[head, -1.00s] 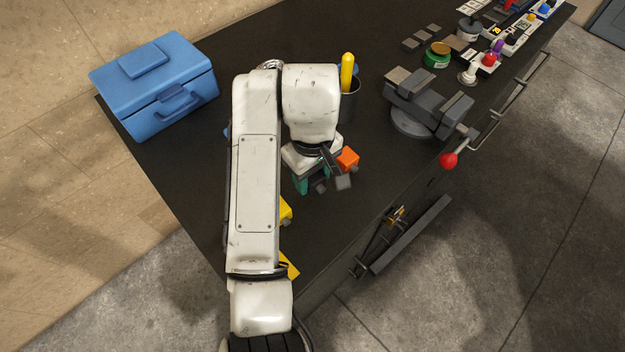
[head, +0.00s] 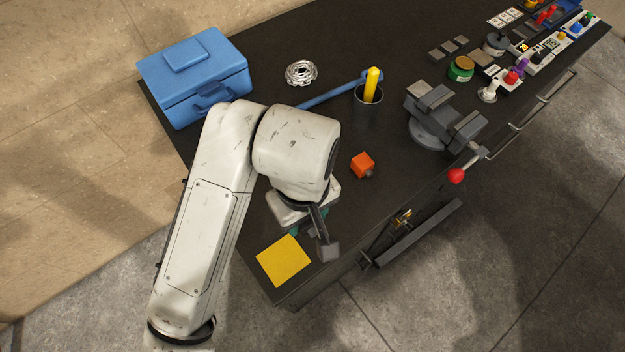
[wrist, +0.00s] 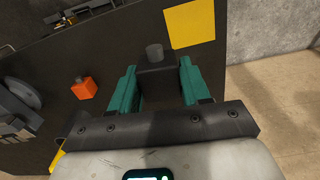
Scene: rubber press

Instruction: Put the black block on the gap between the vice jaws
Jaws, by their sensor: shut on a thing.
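The black block (wrist: 157,72), with a small round knob on its end, sits between the two teal fingers of my gripper (wrist: 158,84) in the wrist view. The fingers are shut on its sides. In the head view my gripper (head: 306,230) is low near the bench's front corner, and the block is mostly hidden by the hand. The grey vice (head: 436,118) stands to the right along the front edge, well apart from my gripper. Its jaws have a gap between them. It shows partly at the left of the wrist view (wrist: 16,108).
An orange block (head: 362,164) lies between my gripper and the vice. A yellow square (head: 283,261) lies at the bench corner. A dark cup (head: 368,104) with a yellow-handled tool, a blue toolbox (head: 195,80) and a red-knobbed vice handle (head: 456,176) stand around.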

